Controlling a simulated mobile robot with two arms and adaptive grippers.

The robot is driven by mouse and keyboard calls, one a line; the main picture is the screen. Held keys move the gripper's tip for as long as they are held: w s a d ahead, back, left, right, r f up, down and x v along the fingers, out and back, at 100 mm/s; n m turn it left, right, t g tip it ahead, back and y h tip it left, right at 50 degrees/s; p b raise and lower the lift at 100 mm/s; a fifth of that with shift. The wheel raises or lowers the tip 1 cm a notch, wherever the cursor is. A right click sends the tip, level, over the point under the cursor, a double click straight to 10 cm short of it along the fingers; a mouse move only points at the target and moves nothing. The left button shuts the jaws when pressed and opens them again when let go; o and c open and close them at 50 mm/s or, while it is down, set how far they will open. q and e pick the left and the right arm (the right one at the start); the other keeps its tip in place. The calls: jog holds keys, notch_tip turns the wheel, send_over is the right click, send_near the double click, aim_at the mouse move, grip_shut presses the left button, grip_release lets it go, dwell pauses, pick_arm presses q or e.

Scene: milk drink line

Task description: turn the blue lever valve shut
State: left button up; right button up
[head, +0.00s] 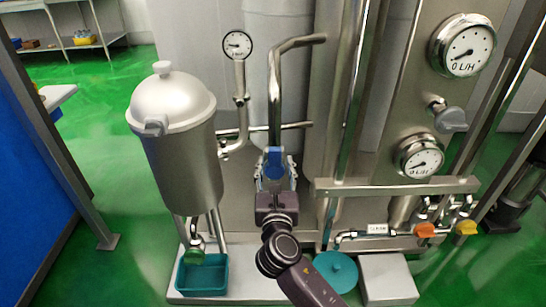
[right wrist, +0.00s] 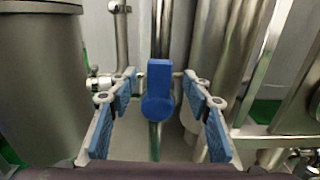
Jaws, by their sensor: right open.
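The blue lever valve (head: 274,162) sits on a vertical steel pipe in the middle of the head view. In the right wrist view the blue lever (right wrist: 159,95) stands upright, in line with the pipe, with a round hub at its lower part. My right gripper (head: 275,176) is in front of the valve. In the right wrist view its two blue-padded fingers (right wrist: 160,110) are spread wide, one on each side of the lever, with gaps on both sides. They do not appear to touch it. My left gripper is not in view.
A lidded steel tank (head: 183,150) stands left of the valve, above a teal bin (head: 203,277). Dials, a steel crossbar (head: 400,187), and small orange (head: 425,230) and yellow (head: 467,228) valve handles are on the right. A teal round lid (head: 336,270) lies low, right of my arm.

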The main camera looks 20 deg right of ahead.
aim_at(275, 156)
jog(key=shift+b+x, duration=0.5)
jog(key=shift+x, duration=2.3)
jog(key=shift+f, duration=0.15)
grip_shut()
